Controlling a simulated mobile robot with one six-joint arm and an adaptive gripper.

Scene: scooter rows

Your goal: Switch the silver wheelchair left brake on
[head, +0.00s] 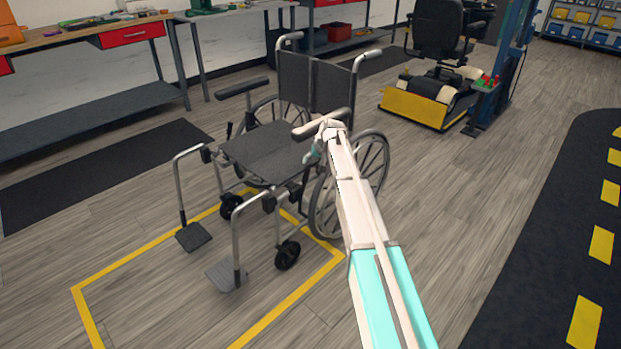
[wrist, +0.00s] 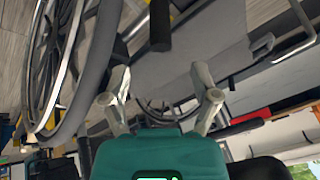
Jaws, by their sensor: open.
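The silver wheelchair (head: 265,145) has a black seat and back and stands upright, its footrests toward the lower left of the head view. My arm reaches to its near side, by the large spoked wheel (head: 377,165). My gripper (head: 312,153) is beside the near armrest and the seat edge. In the wrist view my gripper (wrist: 161,99) has its two fingers apart with nothing held between them. A short dark bar with a black end (wrist: 160,25) lies beyond the fingers; it may be the left brake lever. In the head view I cannot make out that brake clearly.
The wheel (wrist: 62,70) runs close along the left of the wrist view. A yellow floor outline (head: 290,302) surrounds the wheelchair's front. A workbench (head: 75,38) stands at the back left and a mobility scooter (head: 430,95) behind.

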